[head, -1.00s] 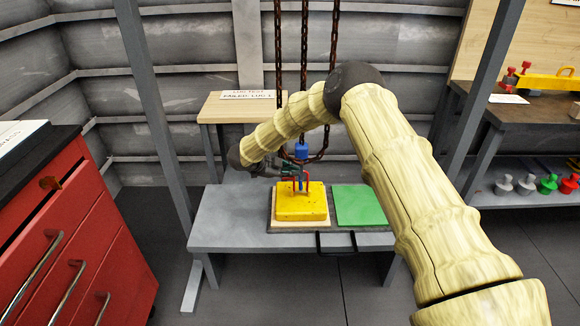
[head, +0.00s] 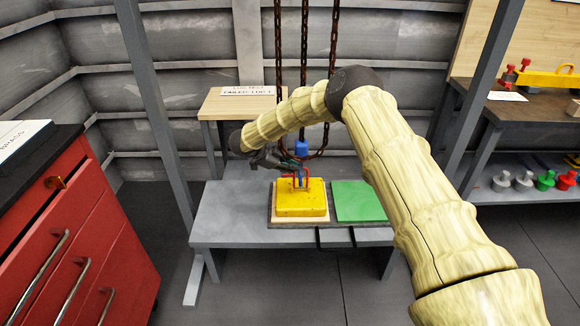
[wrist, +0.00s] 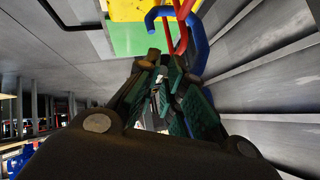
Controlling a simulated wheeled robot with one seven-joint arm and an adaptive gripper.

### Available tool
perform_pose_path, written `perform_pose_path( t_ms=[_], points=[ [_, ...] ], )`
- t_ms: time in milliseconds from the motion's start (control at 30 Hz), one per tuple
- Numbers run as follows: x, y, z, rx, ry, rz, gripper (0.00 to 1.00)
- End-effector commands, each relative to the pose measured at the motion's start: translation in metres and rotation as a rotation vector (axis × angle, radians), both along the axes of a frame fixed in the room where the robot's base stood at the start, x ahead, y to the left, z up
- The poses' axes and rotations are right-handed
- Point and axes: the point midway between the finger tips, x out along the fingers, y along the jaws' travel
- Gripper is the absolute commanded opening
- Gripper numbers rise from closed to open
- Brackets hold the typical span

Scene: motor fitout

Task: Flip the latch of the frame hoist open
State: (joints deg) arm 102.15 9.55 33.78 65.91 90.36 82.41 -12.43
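The frame hoist hangs on rusty chains (head: 305,70), with a blue block (head: 301,148) at its lower end. Below it a blue hook (wrist: 197,45) shows in the wrist view, beside a red bail (wrist: 182,22). The red bail (head: 295,181) stands on a yellow block (head: 302,203). My gripper (head: 288,163) is just left of the hook and below the blue block. In the wrist view my gripper (wrist: 168,72) points toward the hook and bail, its green-padded fingers close together with a narrow gap and nothing clearly held. I cannot make out the latch or its position.
The yellow block stands on a grey bench (head: 225,215), with a green plate (head: 358,201) to its right. A small wooden table (head: 232,104) with a sign is behind. A red drawer cabinet (head: 85,235) stands at left, a dark workbench (head: 530,112) at right. Frame posts flank the bench.

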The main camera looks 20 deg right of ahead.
Motion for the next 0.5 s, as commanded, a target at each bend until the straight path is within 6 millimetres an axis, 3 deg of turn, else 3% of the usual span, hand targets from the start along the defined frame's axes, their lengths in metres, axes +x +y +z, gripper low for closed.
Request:
perform_pose_path(
  t_ms=[500],
  points=[
    [-0.0003,-0.0001,-0.0021,-0.011,-0.032,0.001,0.19]
  ],
)
